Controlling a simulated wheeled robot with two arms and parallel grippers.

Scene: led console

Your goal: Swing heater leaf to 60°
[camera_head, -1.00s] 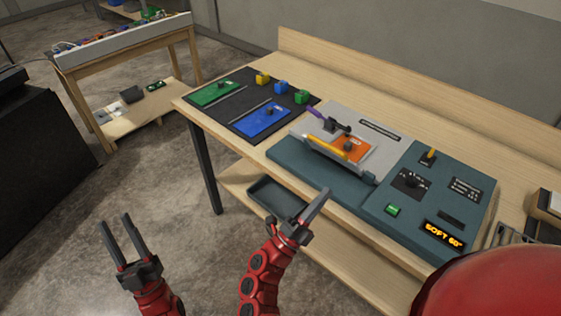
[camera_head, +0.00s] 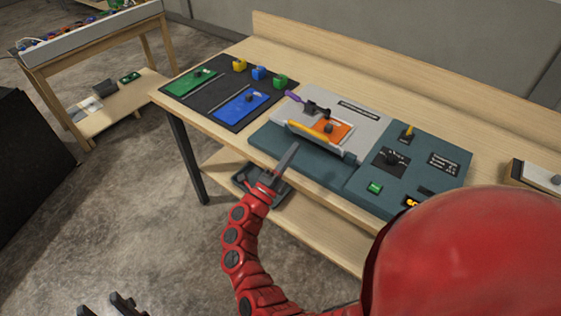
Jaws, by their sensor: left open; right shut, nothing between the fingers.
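The teal console (camera_head: 318,171) sits on the wooden bench. On it is a light grey plate unit (camera_head: 352,117) with an orange panel (camera_head: 336,133) bearing a dark knob. A yellow bar (camera_head: 308,133) runs along the front of that panel, and a purple-handled lever (camera_head: 293,96) stands behind it. I cannot tell which part is the heater leaf, or its angle. My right gripper (camera_head: 288,156) is shut and empty, just in front of the console's front left edge, apparently apart from the yellow bar. My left gripper (camera_head: 104,304) is open and empty at the bottom left, partly cut off.
A dark mat (camera_head: 203,108) left of the console holds green and blue boards and several coloured blocks. The console's right part has a dial (camera_head: 390,157), a green button (camera_head: 374,188) and a display mostly hidden by my red body. A dark tray (camera_head: 245,177) sits on the lower shelf.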

